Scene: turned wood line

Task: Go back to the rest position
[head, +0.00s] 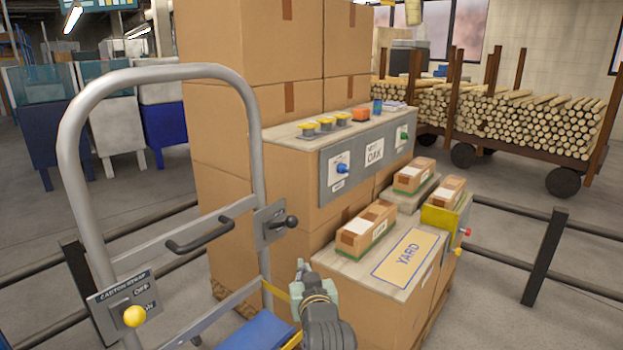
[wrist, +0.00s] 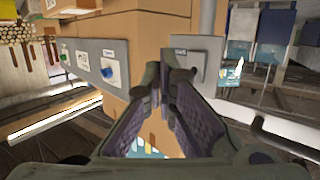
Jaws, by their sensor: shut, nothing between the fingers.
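My gripper (head: 302,268) is low in the middle of the head view, in front of the stacked cartons and near the grey tubular frame (head: 72,150). In the wrist view its two fingers (wrist: 165,78) meet at their tips, with nothing between them. The fingers hide part of the carton face and the panel behind them. The gripper touches nothing that I can make out.
The YARD board (head: 395,285) with small cartons (head: 366,230) stands right of my gripper. A grey panel with a blue knob (head: 343,170) is behind it. The frame carries a black-knobbed lever (head: 290,221) and a yellow knob (head: 134,316). Dark rails (head: 545,255) stand at right.

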